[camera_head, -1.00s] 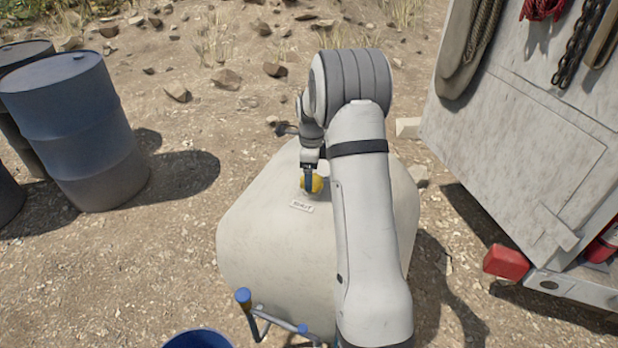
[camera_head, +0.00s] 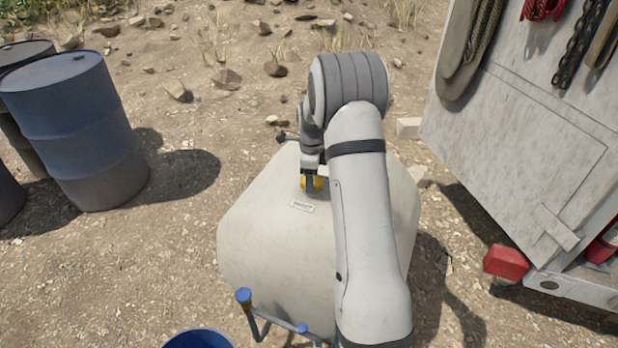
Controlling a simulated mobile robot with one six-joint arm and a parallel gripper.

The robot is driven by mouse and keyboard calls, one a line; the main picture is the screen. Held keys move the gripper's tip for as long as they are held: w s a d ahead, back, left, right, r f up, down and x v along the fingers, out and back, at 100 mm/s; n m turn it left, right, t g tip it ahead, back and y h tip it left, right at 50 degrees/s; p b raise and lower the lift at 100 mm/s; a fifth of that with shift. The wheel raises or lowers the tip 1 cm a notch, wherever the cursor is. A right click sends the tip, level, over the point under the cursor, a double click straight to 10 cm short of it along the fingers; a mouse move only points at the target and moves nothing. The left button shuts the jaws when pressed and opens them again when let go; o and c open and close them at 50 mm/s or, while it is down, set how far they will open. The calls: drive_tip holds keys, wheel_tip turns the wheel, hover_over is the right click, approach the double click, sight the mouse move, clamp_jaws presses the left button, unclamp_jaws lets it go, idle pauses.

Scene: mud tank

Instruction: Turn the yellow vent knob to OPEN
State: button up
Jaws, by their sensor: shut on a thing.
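The yellow vent knob (camera_head: 317,184) sits on top of the pale mud tank (camera_head: 262,228), in the upper middle of its surface. My gripper (camera_head: 309,183) reaches down onto the knob from above and is shut on it. A dark finger covers part of the knob, and yellow shows beside it. A small white label (camera_head: 302,206) lies on the tank just below the knob; its lettering is too small to read. I cannot tell from this view which way the knob points. My arm covers the right part of the tank.
Blue drums (camera_head: 75,130) stand on the left. A pale trailer or truck panel (camera_head: 530,140) with hanging ropes and a chain stands on the right, with a red lamp (camera_head: 506,261) low on it. A blue-ended handle (camera_head: 243,296) and blue bucket (camera_head: 198,341) are at the front.

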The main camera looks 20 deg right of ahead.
drive_tip(key=shift+a, duration=0.3)
drive_tip(key=shift+c, duration=0.2)
drive_tip(key=shift+d, duration=0.2)
